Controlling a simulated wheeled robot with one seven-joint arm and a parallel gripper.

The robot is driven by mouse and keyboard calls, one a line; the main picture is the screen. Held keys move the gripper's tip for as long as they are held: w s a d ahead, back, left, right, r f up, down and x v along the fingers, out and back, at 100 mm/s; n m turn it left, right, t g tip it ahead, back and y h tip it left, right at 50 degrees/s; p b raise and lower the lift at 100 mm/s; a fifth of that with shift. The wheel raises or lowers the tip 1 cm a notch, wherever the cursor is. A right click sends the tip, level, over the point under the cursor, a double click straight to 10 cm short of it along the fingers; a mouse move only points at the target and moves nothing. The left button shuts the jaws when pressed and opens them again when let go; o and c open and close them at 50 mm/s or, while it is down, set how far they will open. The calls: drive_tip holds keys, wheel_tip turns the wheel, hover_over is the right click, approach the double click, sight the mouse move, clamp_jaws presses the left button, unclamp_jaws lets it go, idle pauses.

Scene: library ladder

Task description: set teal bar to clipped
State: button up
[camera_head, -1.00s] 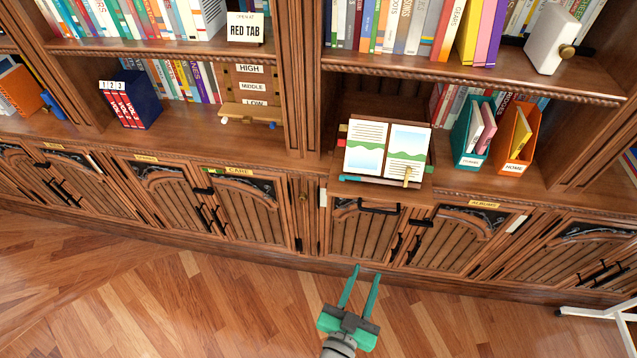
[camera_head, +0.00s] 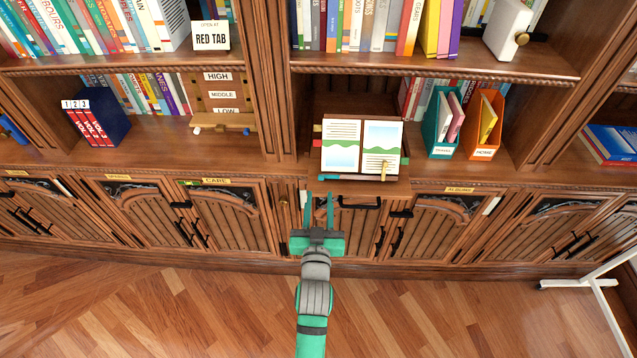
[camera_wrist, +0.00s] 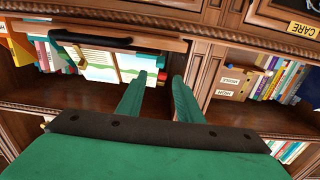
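The teal bar (camera_head: 337,177) lies along the lower edge of an open picture book (camera_head: 341,147) on a pull-out wooden ledge. A gold clip (camera_head: 384,170) stands at the right part of the book's lower edge. I cannot tell whether the bar touches the clip. My gripper (camera_head: 319,196) is open and empty, in front of and below the ledge's left end. In the wrist view the open fingers (camera_wrist: 163,78) point toward the shelf. The book (camera_wrist: 100,66) shows upside down there, partly hidden behind the ledge and a black handle (camera_wrist: 92,40).
A teal file box (camera_head: 440,125) and an orange one (camera_head: 485,125) stand to the right. A wooden HIGH/MIDDLE/LOW panel (camera_head: 219,104) stands to the left. A white metal frame (camera_head: 590,272) is at lower right.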

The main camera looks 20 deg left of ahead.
sight(321, 177)
drive_tip(key=x, duration=0.6)
drive_tip(key=shift+w, duration=0.25)
